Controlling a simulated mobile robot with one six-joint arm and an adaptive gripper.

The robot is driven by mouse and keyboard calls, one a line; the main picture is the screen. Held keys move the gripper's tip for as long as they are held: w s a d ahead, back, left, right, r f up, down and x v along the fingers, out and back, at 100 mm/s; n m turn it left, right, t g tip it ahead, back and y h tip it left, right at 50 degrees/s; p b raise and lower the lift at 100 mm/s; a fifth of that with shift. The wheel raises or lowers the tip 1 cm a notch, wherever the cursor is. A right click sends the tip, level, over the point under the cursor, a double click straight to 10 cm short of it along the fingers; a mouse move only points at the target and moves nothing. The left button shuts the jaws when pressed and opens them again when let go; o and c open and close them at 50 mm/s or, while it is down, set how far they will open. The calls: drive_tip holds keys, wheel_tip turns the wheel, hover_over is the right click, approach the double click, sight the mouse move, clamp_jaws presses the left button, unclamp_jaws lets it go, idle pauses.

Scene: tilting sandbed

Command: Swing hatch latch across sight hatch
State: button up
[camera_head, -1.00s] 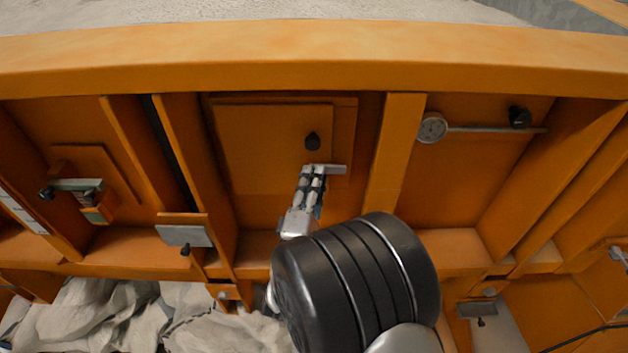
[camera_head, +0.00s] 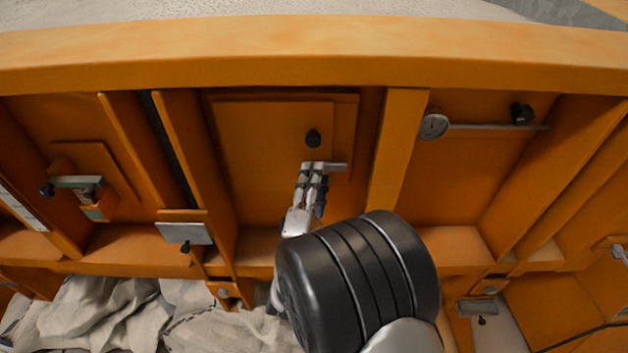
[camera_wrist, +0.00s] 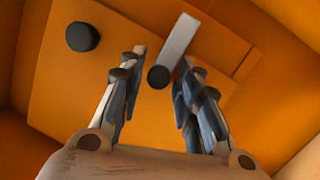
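The sight hatch (camera_head: 265,135) is an orange panel in the wall's middle bay, with a black knob (camera_head: 313,138). That knob also shows in the wrist view (camera_wrist: 82,37). The hatch latch is a short grey bar (camera_head: 335,167) below the knob, lying roughly level and appearing to cross the hatch's right edge. In the wrist view the bar (camera_wrist: 178,42) slants up from a black round knob (camera_wrist: 158,77) at its near end. My gripper (camera_head: 311,175) is at the bar's left part. In the wrist view its fingers are apart, either side of the latch knob; contact is unclear.
Upright orange ribs (camera_head: 398,140) flank the hatch bay. To the right is a round dial (camera_head: 433,126) with a grey rod and a black knob (camera_head: 522,114). To the left are a grey plate (camera_head: 184,233) and a small green-sided block (camera_head: 97,205). Crumpled pale cloth (camera_head: 110,315) lies below.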

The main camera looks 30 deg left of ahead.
drive_tip(key=shift+o, duration=0.4)
drive_tip(key=v, duration=1.2)
